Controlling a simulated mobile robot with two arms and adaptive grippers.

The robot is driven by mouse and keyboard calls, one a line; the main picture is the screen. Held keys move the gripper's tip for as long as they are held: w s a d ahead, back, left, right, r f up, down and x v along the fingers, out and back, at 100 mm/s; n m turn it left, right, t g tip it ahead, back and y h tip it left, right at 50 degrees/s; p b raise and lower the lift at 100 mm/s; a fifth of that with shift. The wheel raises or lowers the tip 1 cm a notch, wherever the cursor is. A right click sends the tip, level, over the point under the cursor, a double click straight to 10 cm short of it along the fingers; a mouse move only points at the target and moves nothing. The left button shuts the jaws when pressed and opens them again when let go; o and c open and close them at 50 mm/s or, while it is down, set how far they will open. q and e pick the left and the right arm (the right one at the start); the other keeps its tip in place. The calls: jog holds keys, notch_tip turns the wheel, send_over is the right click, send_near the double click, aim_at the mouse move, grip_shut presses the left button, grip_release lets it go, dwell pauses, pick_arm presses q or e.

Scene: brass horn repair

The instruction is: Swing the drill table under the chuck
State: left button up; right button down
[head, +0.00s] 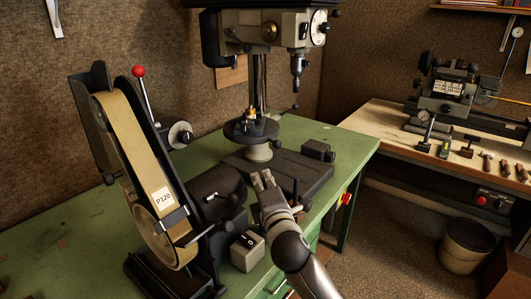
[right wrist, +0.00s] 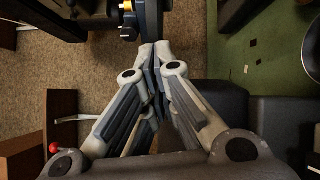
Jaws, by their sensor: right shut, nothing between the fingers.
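The drill press stands at the back of the green bench, its chuck (head: 297,68) hanging from the head. The round dark drill table (head: 237,137) is on the column, to the left of and below the chuck in the head view, not under it. A small brass-coloured piece (head: 251,113) stands on the table. My right gripper (head: 262,177) is shut and empty, in front of the drill table and above the press's base. In the right wrist view, its closed fingertips (right wrist: 155,50) point at a dark part at the top edge, probably the table. My left gripper is not in view.
A belt sander (head: 140,150) marked P120 stands close on the left, with a red-knobbed lever (head: 138,72). A small switch box (head: 247,251) sits beside my right arm. The dark press base (head: 300,182) lies below. Another bench with a lathe (head: 450,90) is at right.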

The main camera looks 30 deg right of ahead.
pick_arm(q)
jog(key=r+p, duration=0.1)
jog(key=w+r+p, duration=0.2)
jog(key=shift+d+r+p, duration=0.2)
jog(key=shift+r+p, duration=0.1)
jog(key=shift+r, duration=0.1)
pick_arm(e)
jog(key=w+d+r, duration=0.1)
jog(key=w+d, duration=0.5)
jog(key=w, duration=0.4)
jog(key=shift+d, duration=0.35)
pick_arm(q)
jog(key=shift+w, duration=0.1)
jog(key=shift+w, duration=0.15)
pick_arm(e)
jog(key=shift+s, duration=0.1)
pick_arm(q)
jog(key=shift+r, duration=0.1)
pick_arm(e)
jog(key=shift+d, duration=0.1)
